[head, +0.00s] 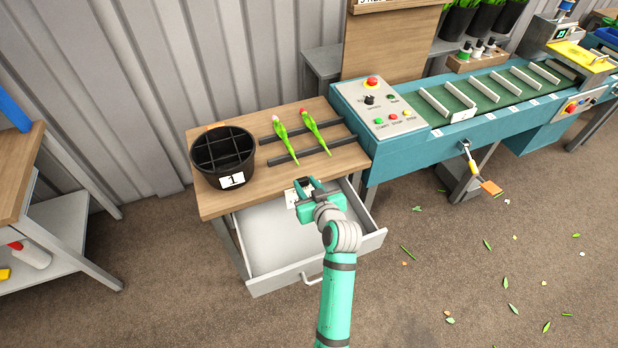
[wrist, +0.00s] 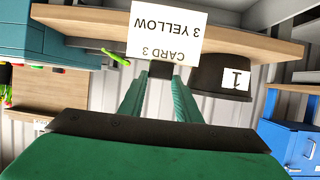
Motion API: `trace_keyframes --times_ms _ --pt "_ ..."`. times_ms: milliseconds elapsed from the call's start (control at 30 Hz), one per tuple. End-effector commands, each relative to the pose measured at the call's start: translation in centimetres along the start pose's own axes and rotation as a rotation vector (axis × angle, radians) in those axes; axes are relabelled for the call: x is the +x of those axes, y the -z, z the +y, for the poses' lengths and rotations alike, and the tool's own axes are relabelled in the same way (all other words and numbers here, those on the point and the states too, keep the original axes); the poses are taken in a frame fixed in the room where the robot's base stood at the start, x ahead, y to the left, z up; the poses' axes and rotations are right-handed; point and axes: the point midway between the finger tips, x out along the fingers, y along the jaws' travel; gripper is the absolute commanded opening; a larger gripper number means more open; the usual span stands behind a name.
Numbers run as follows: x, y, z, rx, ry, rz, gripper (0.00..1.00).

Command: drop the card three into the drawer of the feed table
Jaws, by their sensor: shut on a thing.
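My gripper (head: 303,187) is shut on a white card, held at the front edge of the wooden feed table (head: 243,192), over the open drawer in the picture. In the wrist view the card (wrist: 163,32) reads "CARD 3" and "3 YELLOW" upside down, between the green fingers (wrist: 160,72). In the head view only a bit of the card (head: 291,199) shows beside the gripper. The drawer (head: 268,238) is pulled out below the table top. Its visible floor looks empty; my gripper and arm hide its right part.
A black divided bucket (head: 208,176) labelled 1 stands on the table's left. A teal conveyor (head: 440,134) adjoins at right. Another bench (head: 55,225) stands at left. Leaves litter the floor.

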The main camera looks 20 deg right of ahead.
Motion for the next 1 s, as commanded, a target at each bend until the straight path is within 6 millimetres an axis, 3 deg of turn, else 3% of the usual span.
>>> trace_keyframes --times_ms 200,533,567,633,1000 --pt "0.5 -1.4 0.4 0.004 -0.005 -0.001 0.0" --pt "0.5 -1.7 0.7 0.004 -0.01 0.0 0.0" --pt "0.5 -1.7 0.7 0.004 -0.01 0.0 0.33" --pt "0.5 -1.7 0.7 0.004 -0.009 0.0 0.49" --pt "0.2 -1.7 0.5 0.003 -0.006 0.0 0.52"
